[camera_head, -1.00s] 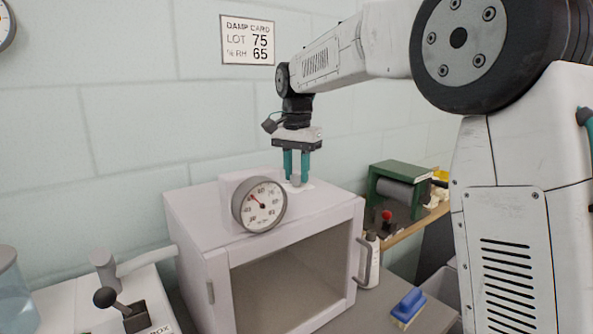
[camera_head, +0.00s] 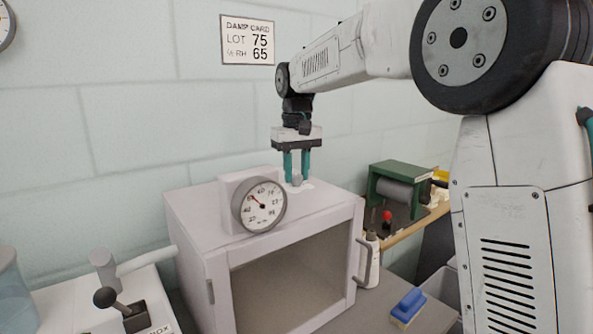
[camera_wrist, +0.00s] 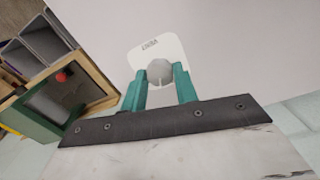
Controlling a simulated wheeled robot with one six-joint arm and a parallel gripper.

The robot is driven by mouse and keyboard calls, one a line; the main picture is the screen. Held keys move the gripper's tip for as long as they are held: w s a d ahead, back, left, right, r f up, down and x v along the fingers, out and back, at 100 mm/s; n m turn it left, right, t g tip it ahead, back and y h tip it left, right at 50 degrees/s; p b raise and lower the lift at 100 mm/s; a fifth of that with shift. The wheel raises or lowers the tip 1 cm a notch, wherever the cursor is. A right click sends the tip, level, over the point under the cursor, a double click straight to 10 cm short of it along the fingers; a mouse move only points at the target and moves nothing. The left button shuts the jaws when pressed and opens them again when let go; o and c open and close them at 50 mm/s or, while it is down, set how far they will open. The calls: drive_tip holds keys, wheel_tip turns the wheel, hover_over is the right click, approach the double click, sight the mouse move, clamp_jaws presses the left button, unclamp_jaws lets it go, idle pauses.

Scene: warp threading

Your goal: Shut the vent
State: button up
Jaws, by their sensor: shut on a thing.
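The vent knob (camera_wrist: 160,72) is a round grey knob on a white label plate (camera_wrist: 146,51) on top of the pale cabinet (camera_head: 190,212). It also shows in the head view (camera_head: 297,180), partly hidden by the fingers. My gripper (camera_head: 297,180) points straight down over the cabinet top, and its two teal fingers are shut on the knob from both sides. In the wrist view my gripper (camera_wrist: 161,82) has a fingertip on each side of the knob. A small notch line shows on the knob's face. The plate's lettering is too small to read surely.
A round dial gauge (camera_head: 260,205) stands on the cabinet beside my gripper. A green-framed roller machine (camera_head: 398,188) is at the right. A blue brush (camera_head: 408,305) lies near the cabinet door handle (camera_head: 366,262).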

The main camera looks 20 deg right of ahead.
sight(297, 175)
drive_tip(key=shift+n, duration=2.3)
drive_tip(key=o, duration=1)
drive_tip(key=shift+c, duration=0.2)
wheel_tip(297, 175, up, 8)
drive_tip(key=shift+f, duration=0.1)
